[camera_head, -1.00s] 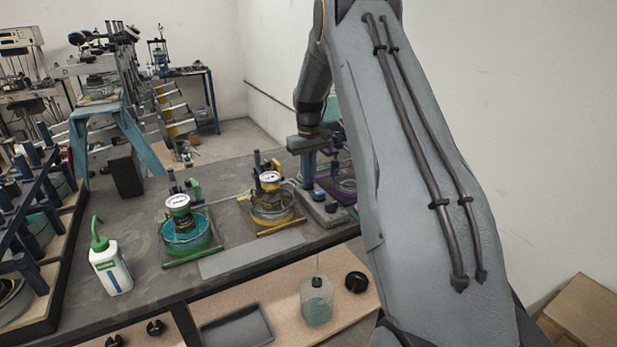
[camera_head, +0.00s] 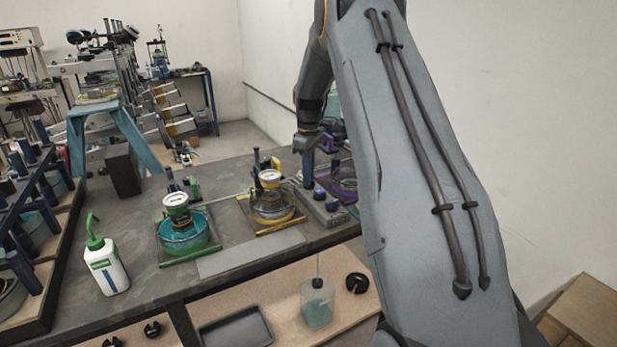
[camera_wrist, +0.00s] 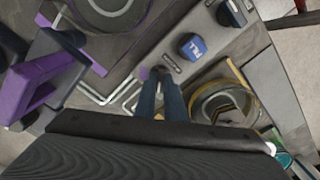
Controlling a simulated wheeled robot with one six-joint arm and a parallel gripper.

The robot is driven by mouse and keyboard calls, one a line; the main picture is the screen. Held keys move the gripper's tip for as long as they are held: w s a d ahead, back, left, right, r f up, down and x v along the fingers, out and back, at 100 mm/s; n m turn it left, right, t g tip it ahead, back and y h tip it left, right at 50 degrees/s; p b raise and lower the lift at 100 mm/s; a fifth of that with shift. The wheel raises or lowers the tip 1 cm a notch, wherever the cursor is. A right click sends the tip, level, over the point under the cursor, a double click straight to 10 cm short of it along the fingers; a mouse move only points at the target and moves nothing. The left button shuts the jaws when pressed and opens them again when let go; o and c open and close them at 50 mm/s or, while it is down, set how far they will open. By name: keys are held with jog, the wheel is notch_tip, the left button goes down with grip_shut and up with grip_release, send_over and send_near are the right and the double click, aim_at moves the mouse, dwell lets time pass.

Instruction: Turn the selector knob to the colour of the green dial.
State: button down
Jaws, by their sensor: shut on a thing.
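The green station's dial (camera_head: 176,200) sits above a green-rimmed glass bowl in the head view, left of the yellow station. A grey control panel (camera_head: 330,217) with several dark blue knobs stands right of the yellow station. My gripper (camera_head: 308,183) points down at the far end of this panel. In the wrist view, my blue fingers (camera_wrist: 159,82) are shut on a knob at the panel's end, and they mostly hide it. The knob's pointing and the colour it stands at cannot be told. A blue knob (camera_wrist: 192,46) and a darker knob (camera_wrist: 232,12) are beside it, apart from my fingers.
The yellow station (camera_head: 271,205) is close to the panel's left, and the purple station (camera_head: 343,180) is behind it. A white bottle with a green spout (camera_head: 108,268) stands at the left. A beaker (camera_head: 317,303) and tray (camera_head: 238,328) are on the lower shelf.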

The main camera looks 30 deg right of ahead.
jog(key=shift+n, duration=1.2)
jog(key=c, duration=1.8)
grip_release()
jog(key=shift+c, duration=0.2)
jog(key=shift+r, duration=0.1)
notch_tip(320, 180, up, 8)
jog(key=b, duration=0.2)
jog(key=shift+a+f+b, duration=0.1)
jog(key=shift+f+b, duration=0.1)
jog(key=shift+b, duration=0.15)
